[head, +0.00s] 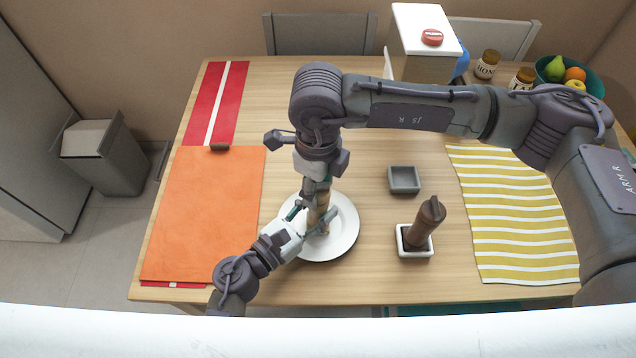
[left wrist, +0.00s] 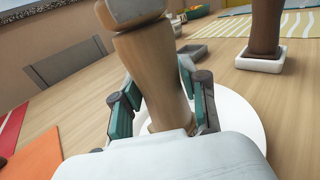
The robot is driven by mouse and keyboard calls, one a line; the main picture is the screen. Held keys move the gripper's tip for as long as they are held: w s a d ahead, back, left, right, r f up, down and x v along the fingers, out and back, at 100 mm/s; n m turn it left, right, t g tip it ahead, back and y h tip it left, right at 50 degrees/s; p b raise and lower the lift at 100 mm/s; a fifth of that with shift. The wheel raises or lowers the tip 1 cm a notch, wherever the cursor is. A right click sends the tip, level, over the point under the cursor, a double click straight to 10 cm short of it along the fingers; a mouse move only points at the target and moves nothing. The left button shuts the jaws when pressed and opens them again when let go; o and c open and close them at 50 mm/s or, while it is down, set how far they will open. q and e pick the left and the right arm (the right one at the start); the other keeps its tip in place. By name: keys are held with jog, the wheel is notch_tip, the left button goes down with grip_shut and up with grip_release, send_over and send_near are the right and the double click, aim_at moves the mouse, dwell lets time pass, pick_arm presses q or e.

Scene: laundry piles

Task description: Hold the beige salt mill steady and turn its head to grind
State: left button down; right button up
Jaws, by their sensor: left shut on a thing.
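The beige salt mill (head: 319,214) stands over the white plate (head: 343,240), partly hidden by my grippers. In the left wrist view its wooden body (left wrist: 158,70) rises close in front, with a paler part at the cut-off top. My left gripper (head: 309,221) comes in from the lower left, shut on the mill's lower body, with a finger on each side. My right gripper (head: 316,190) points down from above at the mill's upper end. Its fingertips are too small and overlapped to tell whether they are open or touching the head.
An orange cloth (head: 205,215) lies left, a yellow striped cloth (head: 513,215) right. A white box, jars and a fruit bowl (head: 592,84) stand at the back.

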jog(key=shift+c, duration=1)
jog(key=shift+m, duration=0.3)
jog(key=m, duration=0.3)
jog(key=shift+m, duration=0.4)
jog(key=m, duration=0.6)
jog(key=shift+m, duration=0.3)
jog(key=o, duration=1.2)
jog(key=shift+c, duration=0.2)
